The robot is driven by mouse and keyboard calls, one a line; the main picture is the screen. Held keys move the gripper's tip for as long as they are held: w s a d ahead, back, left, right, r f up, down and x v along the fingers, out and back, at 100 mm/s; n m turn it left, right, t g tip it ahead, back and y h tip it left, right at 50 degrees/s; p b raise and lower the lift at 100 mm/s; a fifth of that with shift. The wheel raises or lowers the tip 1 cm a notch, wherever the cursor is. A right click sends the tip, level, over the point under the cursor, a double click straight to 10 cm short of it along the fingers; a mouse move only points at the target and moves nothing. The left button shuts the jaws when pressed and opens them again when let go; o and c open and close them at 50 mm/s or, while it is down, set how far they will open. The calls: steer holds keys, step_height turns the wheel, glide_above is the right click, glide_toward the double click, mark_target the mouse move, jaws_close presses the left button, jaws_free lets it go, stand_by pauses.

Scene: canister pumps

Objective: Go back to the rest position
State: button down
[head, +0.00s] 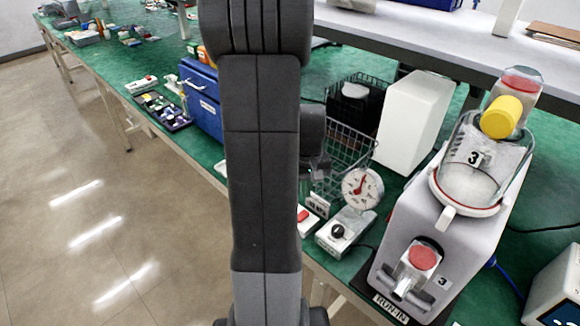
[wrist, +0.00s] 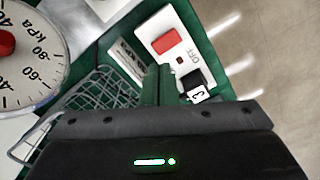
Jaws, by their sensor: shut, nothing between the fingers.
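My gripper (wrist: 159,82) shows in the wrist view with its fingers together and nothing between them. Beyond it is a white switch box (wrist: 190,28) with a red rocker marked OFF and a black tag with a 3. In the head view my arm stands upright through the middle and hides much of the bench behind it. The gripper end is partly hidden there, near the wire basket. The round pressure gauge (head: 362,188) stands right of the arm, and its dial (wrist: 28,45) fills the wrist view's upper left.
A pump (head: 424,226) marked 3, with a clear canister (head: 482,170) and yellow cap, stands at right. A wire basket (head: 345,147), white box (head: 415,122) and blue case (head: 207,103) are on the green bench. The floor (head: 75,205) at left is clear.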

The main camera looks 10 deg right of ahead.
steer(key=shift+f+b, duration=2.7)
steer(key=shift+f, duration=0.85)
steer(key=shift+r, duration=0.25)
